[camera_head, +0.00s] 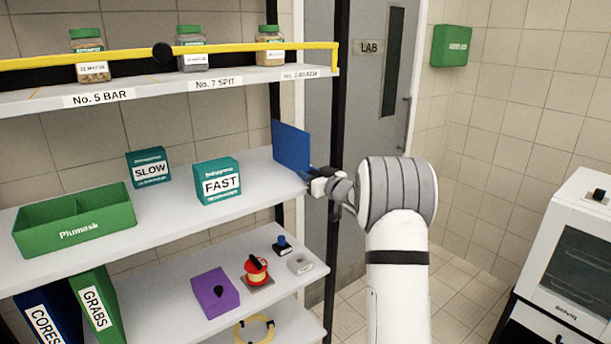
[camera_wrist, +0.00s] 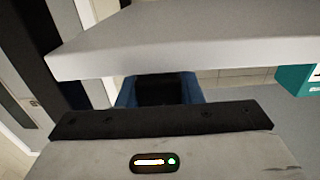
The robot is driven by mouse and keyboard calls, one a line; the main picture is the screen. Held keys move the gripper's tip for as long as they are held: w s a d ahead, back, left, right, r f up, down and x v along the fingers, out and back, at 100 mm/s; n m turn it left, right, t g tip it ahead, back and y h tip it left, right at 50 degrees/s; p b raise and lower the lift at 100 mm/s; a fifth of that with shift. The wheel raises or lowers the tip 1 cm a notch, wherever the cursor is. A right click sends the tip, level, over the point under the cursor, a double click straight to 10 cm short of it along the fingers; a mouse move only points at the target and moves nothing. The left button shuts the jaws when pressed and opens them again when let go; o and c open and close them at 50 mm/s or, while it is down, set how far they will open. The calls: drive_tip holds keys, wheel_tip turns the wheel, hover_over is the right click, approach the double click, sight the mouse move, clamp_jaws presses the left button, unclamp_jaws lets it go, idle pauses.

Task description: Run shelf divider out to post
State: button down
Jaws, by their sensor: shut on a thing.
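The shelf divider (camera_head: 291,146) is a blue upright panel at the right end of the middle shelf (camera_head: 255,178). In the wrist view, blue parts of it (camera_wrist: 187,86) show beyond the dark edge of my gripper. My gripper (camera_head: 313,180) is at the divider's lower right edge and shut on it; the fingertips are partly hidden. A black post (camera_head: 342,105) rises right of the divider in the head view. A small gap shows between the panel's upper part and this post; their distance in depth is unclear.
A teal FAST box (camera_head: 217,181) and SLOW box (camera_head: 149,167) stand left of the divider, with bare shelf between. A green Plumesk bin (camera_head: 74,222) is farther left. The upper shelf (camera_head: 130,97) overhangs, with a yellow rail (camera_head: 225,47). Purple and red items sit below.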

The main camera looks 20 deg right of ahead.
drive_tip(key=c, duration=1)
unclamp_jaws()
drive_tip(key=shift+s, duration=0.15)
drive_tip(key=b+v, duration=0.2)
drive_tip(key=v, duration=0.5)
drive_tip(key=shift+s, duration=0.35)
drive_tip(key=s+a+f+m+g+h, duration=0.1)
drive_tip(key=s+a+g, duration=0.3)
drive_tip(key=s, duration=0.9)
drive_tip(key=s+a+f+m+g+h, duration=0.1)
drive_tip(key=s+a+f+g, duration=0.3)
drive_tip(key=s+a, duration=0.4)
drive_tip(key=s+a+f+m+g+h, duration=0.1)
drive_tip(key=s+a+g, duration=0.5)
drive_tip(key=s, duration=1.4)
drive_tip(key=f+h, duration=0.1)
drive_tip(key=h, duration=0.1)
drive_tip(key=shift+f+m+h, duration=0.3)
drive_tip(key=shift+f, duration=0.1)
